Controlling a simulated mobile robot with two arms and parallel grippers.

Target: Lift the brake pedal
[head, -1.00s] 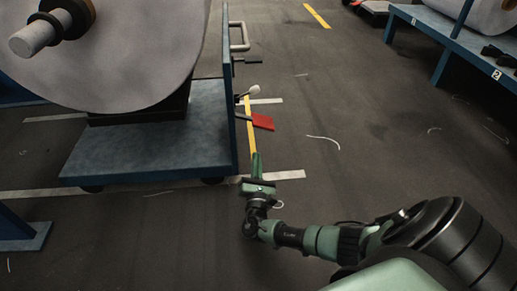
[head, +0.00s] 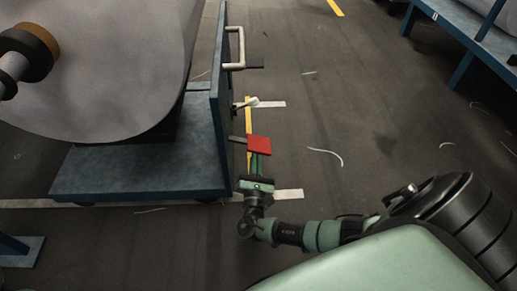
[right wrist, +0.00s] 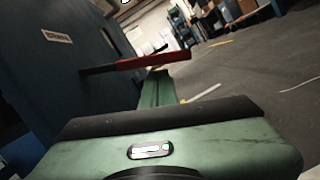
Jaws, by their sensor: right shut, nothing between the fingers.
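The brake pedal is a red plate (head: 259,144) on a short dark lever at the right side of the blue cart (head: 140,172). In the right wrist view the red pedal (right wrist: 150,60) sticks out from the blue panel, just above my green fingers. My right gripper (head: 257,162) is shut and empty, with its fingertips reaching under the pedal's near edge. The pedal hides the tips in the head view. I cannot tell whether they touch it. My left gripper is not in view.
A large pale roll (head: 90,70) sits on the cart. A white-knobbed lever (head: 252,102) and a pale handle (head: 236,48) are farther along the panel. Another blue frame (head: 465,40) stands at top right. The floor right of the cart is open, with thin white scraps.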

